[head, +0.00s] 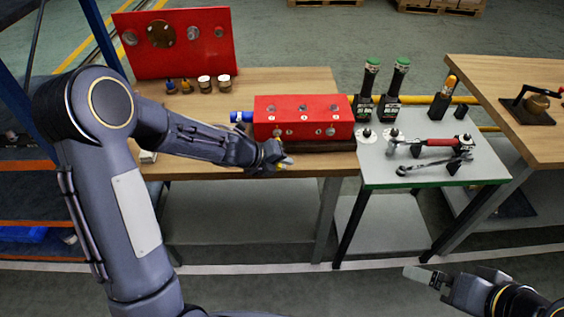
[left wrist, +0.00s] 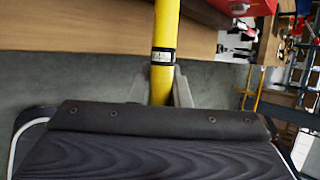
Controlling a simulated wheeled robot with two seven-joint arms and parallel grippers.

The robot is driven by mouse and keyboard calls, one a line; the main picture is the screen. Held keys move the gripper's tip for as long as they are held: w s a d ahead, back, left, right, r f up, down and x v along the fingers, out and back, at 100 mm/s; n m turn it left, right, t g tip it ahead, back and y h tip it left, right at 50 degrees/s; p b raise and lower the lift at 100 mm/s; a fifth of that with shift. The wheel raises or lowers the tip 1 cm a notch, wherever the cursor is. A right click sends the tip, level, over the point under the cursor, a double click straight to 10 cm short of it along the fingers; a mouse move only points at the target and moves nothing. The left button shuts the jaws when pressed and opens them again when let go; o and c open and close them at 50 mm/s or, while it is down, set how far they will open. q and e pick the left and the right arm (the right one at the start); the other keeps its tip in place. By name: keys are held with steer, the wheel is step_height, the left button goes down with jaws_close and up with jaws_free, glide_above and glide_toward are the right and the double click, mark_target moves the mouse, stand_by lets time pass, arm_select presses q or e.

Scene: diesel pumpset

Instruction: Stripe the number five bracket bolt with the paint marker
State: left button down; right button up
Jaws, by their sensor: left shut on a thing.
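The yellow paint marker (left wrist: 166,40) with a dark, labelled band is between the fingers of my left gripper (left wrist: 160,92), which is shut on it. In the head view my left gripper (head: 280,160) is at the front edge of the wooden bench, just below the red block (head: 345,122); only a little yellow (head: 282,167) of the marker shows there. The red block carries several bolt heads on its top and front faces. I cannot read which one is number five. My right gripper (head: 428,276) is low at the right, over the floor; its fingers are unclear.
A red panel (head: 205,50) stands at the back left with small pots before it. On the grey table (head: 375,172) at right are two black green-topped tools (head: 367,90), a red-handled tool (head: 420,142) and a wrench (head: 435,163). Another wooden bench (head: 490,75) is further right.

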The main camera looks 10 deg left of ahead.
arm_select(q)
steer(key=shift+s, duration=0.15)
stand_by(0.3)
steer(key=shift+s+d+b, duration=0.25)
steer(key=shift+s+b, duration=0.15)
steer(key=shift+s, duration=0.4)
steer(key=shift+s+d+b, duration=0.25)
steer(key=shift+s+b, duration=0.2)
steer(key=shift+s, duration=0.4)
steer(key=shift+s+d+b, duration=0.25)
steer(key=shift+s+b, duration=0.15)
steer(key=shift+s, duration=0.4)
